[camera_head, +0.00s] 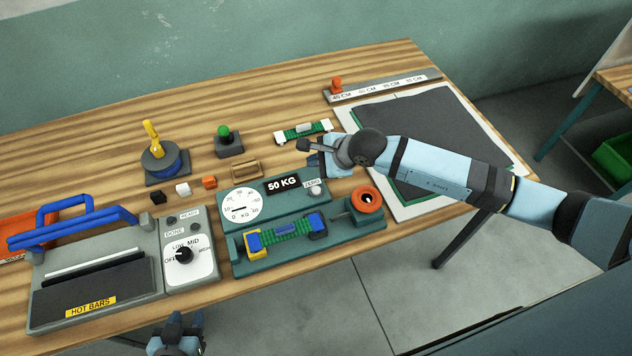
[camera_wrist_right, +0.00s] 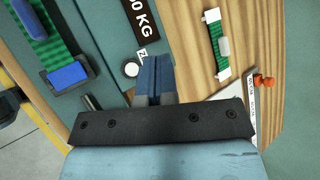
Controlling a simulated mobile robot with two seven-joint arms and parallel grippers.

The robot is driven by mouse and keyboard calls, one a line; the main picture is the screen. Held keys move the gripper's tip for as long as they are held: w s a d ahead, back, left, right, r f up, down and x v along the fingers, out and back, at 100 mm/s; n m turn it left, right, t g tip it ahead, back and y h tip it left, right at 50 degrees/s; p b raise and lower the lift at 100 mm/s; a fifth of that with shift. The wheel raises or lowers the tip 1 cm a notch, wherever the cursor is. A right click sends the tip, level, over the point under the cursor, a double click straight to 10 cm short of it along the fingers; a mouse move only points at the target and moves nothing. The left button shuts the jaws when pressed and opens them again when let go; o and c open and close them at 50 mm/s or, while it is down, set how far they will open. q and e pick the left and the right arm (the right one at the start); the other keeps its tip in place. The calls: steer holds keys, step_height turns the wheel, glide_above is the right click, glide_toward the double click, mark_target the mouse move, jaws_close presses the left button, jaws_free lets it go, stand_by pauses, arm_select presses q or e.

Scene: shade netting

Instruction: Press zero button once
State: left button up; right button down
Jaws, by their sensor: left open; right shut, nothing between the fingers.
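The zero button (camera_head: 316,188) is a small round pale knob beside the ZERO label, on the right part of the teal scale panel (camera_head: 275,203). It also shows in the right wrist view (camera_wrist_right: 108,68), left of my fingers. My right gripper (camera_head: 322,164) is shut and empty, just behind the button and apart from it in the picture; its height above the panel is hard to judge. Its blue fingers show in the right wrist view (camera_wrist_right: 154,78). My left gripper (camera_head: 177,336) is open, low at the bottom edge and partly cut off.
A 50 KG sign (camera_head: 283,184) and a dial (camera_head: 240,205) sit left of the button. An orange ring (camera_head: 367,199) stands to its right. A green strap in a fixture (camera_head: 285,231) lies in front. The hot bars sealer (camera_head: 95,285) is at the left.

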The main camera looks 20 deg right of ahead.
arm_select(q)
steer(key=f+b, duration=0.2)
steer(key=b, duration=0.1)
steer(key=f+b, duration=0.1)
steer(key=f, duration=0.1)
steer(key=shift+w+d, duration=0.1)
steer(key=shift+d, duration=0.15)
arm_select(e)
glide_above(316, 191)
step_height(316, 191, down, 8)
steer(key=shift+f+b, duration=0.25)
steer(key=shift+b, duration=0.25)
steer(key=shift+f, duration=0.15)
arm_select(q)
steer(key=shift+s+d+f, duration=0.2)
steer(key=shift+d+f, duration=0.15)
steer(key=shift+a+r, duration=0.1)
steer(key=shift+a+f, duration=0.15)
steer(key=shift+f, duration=0.05)
steer(key=shift+r, duration=0.15)
